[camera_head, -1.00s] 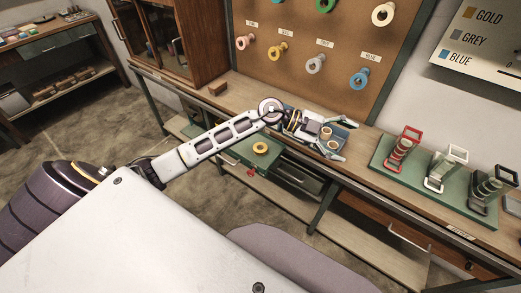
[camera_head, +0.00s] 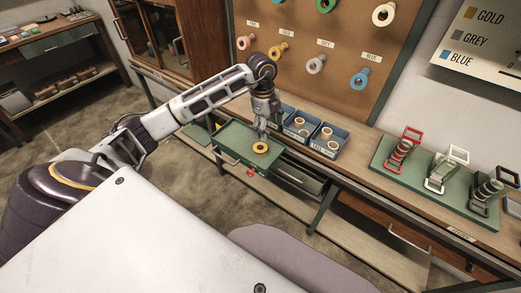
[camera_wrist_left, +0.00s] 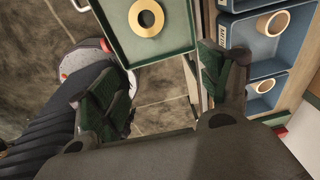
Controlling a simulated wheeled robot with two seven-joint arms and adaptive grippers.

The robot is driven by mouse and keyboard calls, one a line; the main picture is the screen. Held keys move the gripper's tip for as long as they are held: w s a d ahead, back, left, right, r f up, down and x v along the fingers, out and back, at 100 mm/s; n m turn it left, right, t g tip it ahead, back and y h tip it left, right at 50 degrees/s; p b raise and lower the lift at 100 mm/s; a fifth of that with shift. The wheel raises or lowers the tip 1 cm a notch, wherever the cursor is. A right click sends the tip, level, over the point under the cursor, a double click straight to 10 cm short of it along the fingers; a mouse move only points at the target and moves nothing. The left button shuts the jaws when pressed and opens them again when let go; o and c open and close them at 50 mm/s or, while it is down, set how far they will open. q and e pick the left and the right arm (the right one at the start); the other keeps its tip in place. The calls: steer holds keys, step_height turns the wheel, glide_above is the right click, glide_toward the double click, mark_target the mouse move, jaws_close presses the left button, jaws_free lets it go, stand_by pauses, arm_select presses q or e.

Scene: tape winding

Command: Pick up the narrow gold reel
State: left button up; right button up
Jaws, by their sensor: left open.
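A gold ring-shaped reel (camera_head: 260,148) lies flat in the green tray (camera_head: 232,137), which sticks out from the bench front like a drawer. In the left wrist view the reel (camera_wrist_left: 146,18) is at the top, with bare green tray (camera_wrist_left: 165,45) around it. My left gripper (camera_head: 262,132) points down just above and behind the reel in the head view. In the left wrist view its two green-padded fingers (camera_wrist_left: 160,85) are wide apart with nothing between them. The reel lies beyond the fingertips, apart from them. My right gripper is not in view.
Blue bins (camera_head: 325,138) with pale tape rolls stand on the bench beside the tray, close to my left gripper. A green board (camera_head: 400,176) with several dispensers is farther right. A pegboard (camera_head: 300,75) with coloured reels rises behind.

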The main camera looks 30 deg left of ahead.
arm_select(q)
steer(key=a, duration=0.2)
steer(key=a+r+n+y, duration=0.1)
steer(key=shift+s+a, duration=0.1)
steer(key=shift+a, duration=0.25)
steer(key=shift+f, duration=0.15)
glide_above(260, 146)
steer(key=s, duration=0.2)
steer(key=shift+w+d+f, duration=0.1)
steer(key=shift+d+f, duration=0.05)
steer(key=shift+f, duration=1.25)
steer(key=shift+w+d+f, duration=0.1)
steer(key=shift+d+f, duration=0.05)
steer(key=shift+f, duration=1.25)
steer(key=shift+d+f, duration=0.15)
steer(key=shift+f, duration=1.25)
steer(key=shift+f, duration=0.1)
steer(key=shift+w+f+p, duration=0.15)
steer(key=shift+f+p, duration=0.15)
steer(key=shift+f, duration=2.2)
steer(key=shift+c, duration=0.4)
steer(key=c, duration=0.9)
